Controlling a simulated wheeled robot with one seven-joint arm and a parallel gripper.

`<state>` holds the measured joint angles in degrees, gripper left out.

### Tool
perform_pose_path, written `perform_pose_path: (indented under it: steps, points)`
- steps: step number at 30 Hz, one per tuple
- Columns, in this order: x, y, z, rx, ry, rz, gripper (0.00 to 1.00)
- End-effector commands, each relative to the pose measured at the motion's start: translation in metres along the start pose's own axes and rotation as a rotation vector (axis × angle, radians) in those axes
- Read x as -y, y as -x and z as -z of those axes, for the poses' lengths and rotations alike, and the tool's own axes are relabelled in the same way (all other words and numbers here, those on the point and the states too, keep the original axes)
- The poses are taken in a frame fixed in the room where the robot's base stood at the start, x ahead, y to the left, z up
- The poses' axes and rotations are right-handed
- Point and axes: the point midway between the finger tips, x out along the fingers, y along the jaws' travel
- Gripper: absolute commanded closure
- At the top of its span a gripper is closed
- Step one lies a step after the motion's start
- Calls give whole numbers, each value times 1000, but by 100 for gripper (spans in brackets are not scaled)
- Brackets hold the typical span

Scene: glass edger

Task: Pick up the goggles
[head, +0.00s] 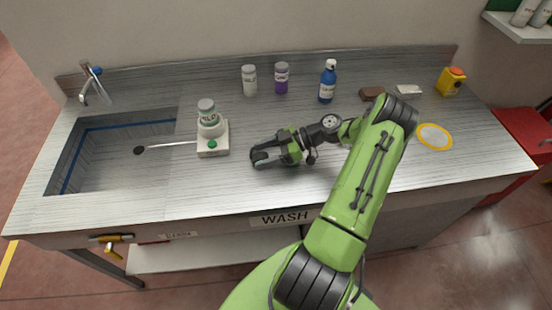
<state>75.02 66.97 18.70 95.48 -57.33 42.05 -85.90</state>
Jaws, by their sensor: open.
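I cannot make out any goggles in the head view; my arm and gripper cover part of the counter's middle. My gripper (256,157) is low over the metal counter (240,185), its dark fingers pointing left. The fingers are apart and I see nothing held between them. Whether they touch the counter is not clear.
A white device (213,145) bearing a jar (207,110) stands left of my gripper, beside the sink (100,165). A white jar (249,80), purple jar (281,78) and blue bottle (327,84) stand behind. A yellow-rimmed disc (434,136) lies right.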

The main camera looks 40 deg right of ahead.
Motion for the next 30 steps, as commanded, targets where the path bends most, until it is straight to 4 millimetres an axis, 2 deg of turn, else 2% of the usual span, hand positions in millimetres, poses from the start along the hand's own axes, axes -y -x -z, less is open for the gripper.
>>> perform_pose_path:
  steps: [2, 3, 14, 22, 30]
  points:
    - [0, 0, 0, 0, 0, -1, 35]
    - [0, 0, 0, 0, 0, 0, 38]
    - [0, 1, 0, -1, 0, 0, 92]
    - [0, 4, 7, -1, 3, -1, 92]
    - [0, 29, 67, 1, 5, -2, 92]
